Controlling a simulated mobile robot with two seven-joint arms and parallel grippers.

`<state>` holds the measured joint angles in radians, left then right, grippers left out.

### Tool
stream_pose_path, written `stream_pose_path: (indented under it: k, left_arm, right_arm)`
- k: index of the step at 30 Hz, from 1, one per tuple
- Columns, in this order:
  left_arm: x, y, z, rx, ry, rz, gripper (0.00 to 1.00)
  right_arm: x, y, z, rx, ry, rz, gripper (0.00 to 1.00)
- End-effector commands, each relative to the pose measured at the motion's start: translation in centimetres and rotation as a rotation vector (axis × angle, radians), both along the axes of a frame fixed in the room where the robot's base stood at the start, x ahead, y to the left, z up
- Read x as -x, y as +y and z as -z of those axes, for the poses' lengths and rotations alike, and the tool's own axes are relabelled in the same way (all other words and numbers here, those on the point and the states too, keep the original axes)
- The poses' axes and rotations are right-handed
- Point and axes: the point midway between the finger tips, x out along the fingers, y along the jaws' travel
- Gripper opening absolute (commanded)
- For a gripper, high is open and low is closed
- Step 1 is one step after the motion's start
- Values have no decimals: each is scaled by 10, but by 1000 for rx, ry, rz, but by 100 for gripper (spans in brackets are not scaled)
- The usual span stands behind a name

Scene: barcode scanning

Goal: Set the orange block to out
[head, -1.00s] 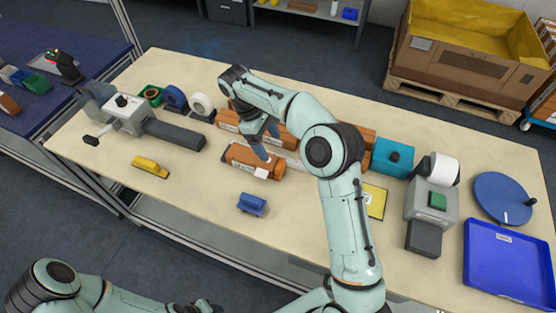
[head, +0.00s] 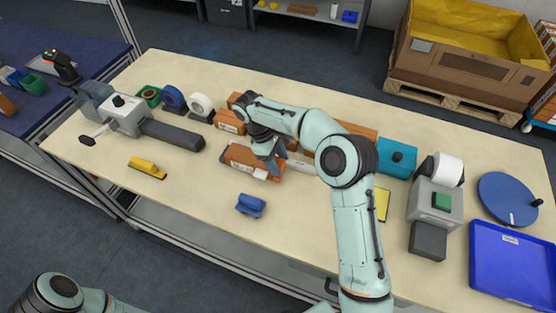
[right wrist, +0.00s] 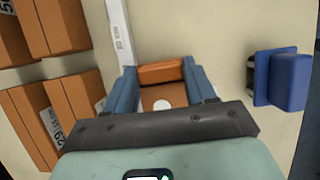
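In the head view an orange-brown block (head: 240,159) with a pale label lies on the table, left of my right arm. My right gripper (head: 268,166) points down at the right end of this block and hides part of it. In the right wrist view the two blue fingers of my right gripper (right wrist: 160,78) stand wide apart, one on each side of an orange piece (right wrist: 162,72). Whether they touch it I cannot tell. A brown face with a white round spot shows between the fingers. My left gripper is outside the view.
Brown boxes (head: 229,122) stand behind the block; they also fill the left of the right wrist view (right wrist: 62,28). A blue object (head: 251,205) lies in front, a yellow one (head: 148,167) to the left. The front strip of table is mostly clear.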

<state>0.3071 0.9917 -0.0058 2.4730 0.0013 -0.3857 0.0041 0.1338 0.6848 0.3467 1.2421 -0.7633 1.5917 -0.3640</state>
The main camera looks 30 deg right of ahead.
Motion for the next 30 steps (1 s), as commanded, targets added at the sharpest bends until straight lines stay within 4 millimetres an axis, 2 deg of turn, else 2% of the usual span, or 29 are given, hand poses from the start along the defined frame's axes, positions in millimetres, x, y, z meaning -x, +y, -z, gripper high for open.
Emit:
stream_pose_path:
  k: [1, 2, 3, 7, 12, 18, 29, 30]
  left_arm:
    - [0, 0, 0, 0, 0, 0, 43]
    - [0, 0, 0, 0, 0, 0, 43]
    - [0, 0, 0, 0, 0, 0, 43]
    - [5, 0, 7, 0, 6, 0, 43]
    - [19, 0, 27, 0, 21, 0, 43]
    - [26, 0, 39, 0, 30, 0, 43]
    - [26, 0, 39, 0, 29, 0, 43]
    - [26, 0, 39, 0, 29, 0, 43]
  right_arm:
    - [0, 0, 0, 1, -1, 0, 12]
    - [0, 0, 0, 1, -1, 0, 3]
    - [0, 0, 0, 1, -1, 1, 0]
    - [8, -7, 1, 4, -1, 1, 0]
    - [36, -32, 3, 6, 0, 1, 0]
    - [61, -53, 1, 5, -2, 1, 0]
    - [66, -58, -1, 6, 6, 2, 0]
    - [66, -58, -1, 6, 6, 2, 62]
